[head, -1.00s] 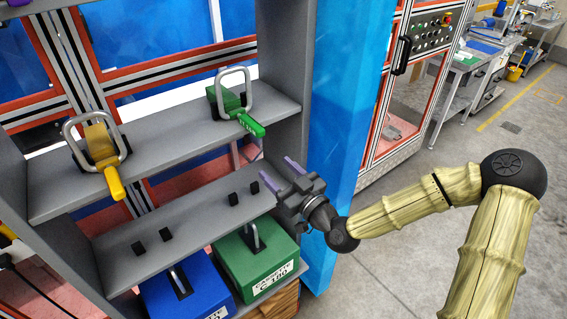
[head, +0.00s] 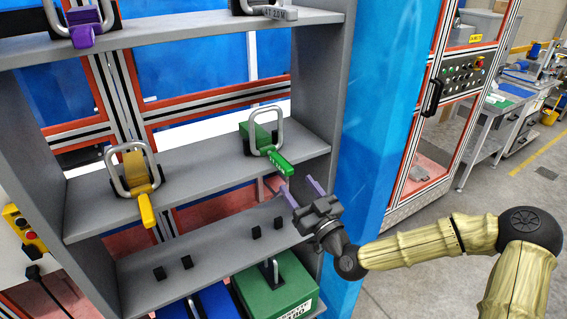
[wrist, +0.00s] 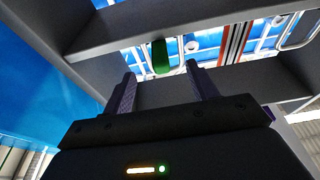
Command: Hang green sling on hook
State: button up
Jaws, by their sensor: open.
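The green sling (head: 256,138) sits on the middle shelf of the grey rack in the head view, with a metal loop standing around it and a green tag (head: 278,160) sticking out over the shelf edge. My gripper (head: 300,192) is open and empty, just below and in front of that tag. In the wrist view the green tag (wrist: 160,56) shows beyond and between the tips of my open fingers (wrist: 160,80), apart from them. I cannot make out a hook in these frames.
A yellow sling (head: 136,177) with a metal loop stands left on the same shelf. The upper shelf holds a purple one (head: 83,33) and a grey one (head: 272,12). A green box (head: 278,287) lies below. A blue panel (head: 375,120) stands right of the rack.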

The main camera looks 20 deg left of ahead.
aim_at(275, 154)
jog(key=x, duration=0.9)
jog(key=shift+r, duration=0.1)
jog(key=c, duration=1.3)
jog(key=shift+r+p, duration=1.3)
jog(key=shift+r, duration=1.3)
grip_shut()
